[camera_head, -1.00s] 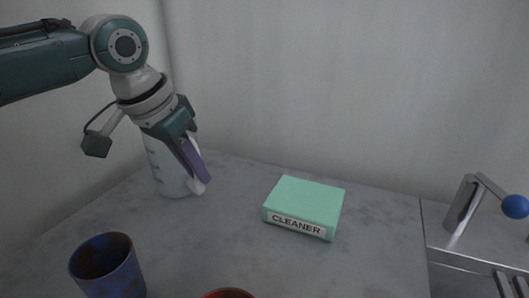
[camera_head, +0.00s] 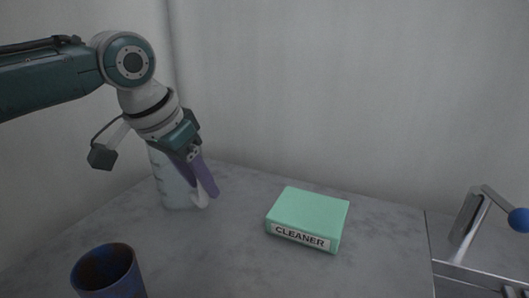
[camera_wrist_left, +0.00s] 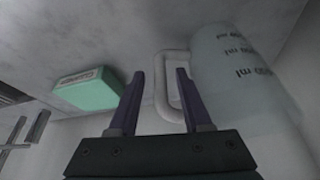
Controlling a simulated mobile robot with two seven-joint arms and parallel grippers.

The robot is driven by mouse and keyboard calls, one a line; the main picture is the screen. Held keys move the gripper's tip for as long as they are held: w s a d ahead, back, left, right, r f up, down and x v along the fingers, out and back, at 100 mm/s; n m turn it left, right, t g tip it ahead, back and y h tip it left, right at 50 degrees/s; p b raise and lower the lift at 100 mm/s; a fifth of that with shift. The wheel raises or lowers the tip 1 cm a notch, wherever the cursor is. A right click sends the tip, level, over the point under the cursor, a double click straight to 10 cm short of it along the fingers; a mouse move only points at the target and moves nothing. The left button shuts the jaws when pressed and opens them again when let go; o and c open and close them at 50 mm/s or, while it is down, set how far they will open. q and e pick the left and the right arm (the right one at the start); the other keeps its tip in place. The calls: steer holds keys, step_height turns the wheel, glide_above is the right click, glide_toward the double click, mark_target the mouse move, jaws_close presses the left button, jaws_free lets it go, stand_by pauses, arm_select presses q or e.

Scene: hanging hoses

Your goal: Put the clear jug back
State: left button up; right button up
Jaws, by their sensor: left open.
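The clear jug (camera_head: 172,184) with dark volume marks stands upright on the grey counter at the back left, partly hidden behind my left gripper. It also shows at the right of the left wrist view (camera_wrist_left: 240,75). Its white handle (camera_wrist_left: 160,98) faces my left gripper (camera_wrist_left: 160,72). The gripper is open, its purple fingers on either side of the handle in the wrist view; I cannot tell whether they touch it. In the head view the left gripper (camera_head: 205,188) reaches down in front of the jug. My right gripper is not in view.
A green box labelled CLEANER (camera_head: 308,218) lies on the counter (camera_head: 215,255) right of the jug. A dark blue cup (camera_head: 108,272) stands at the front left. A faucet with a blue knob (camera_head: 518,221) is at the far right. The counter between is clear.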

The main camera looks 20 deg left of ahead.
arm_select(q)
steer(key=p+v, duration=0.2)
steer(key=v, duration=1)
steer(key=s+d+f+m+h+p, duration=0.15)
steer(key=s+d+f+p, duration=0.25)
steer(key=s+d+p, duration=0.5)
steer(key=s+a+r+n+g+y+p, duration=0.1)
steer(key=s+r+n+y+p, duration=0.2)
steer(key=s, duration=1.2)
step_height(320, 180, up, 37)
steer(key=p, duration=3.7)
steer(key=shift+w, duration=0.45)
steer(key=shift+h, duration=0.25)
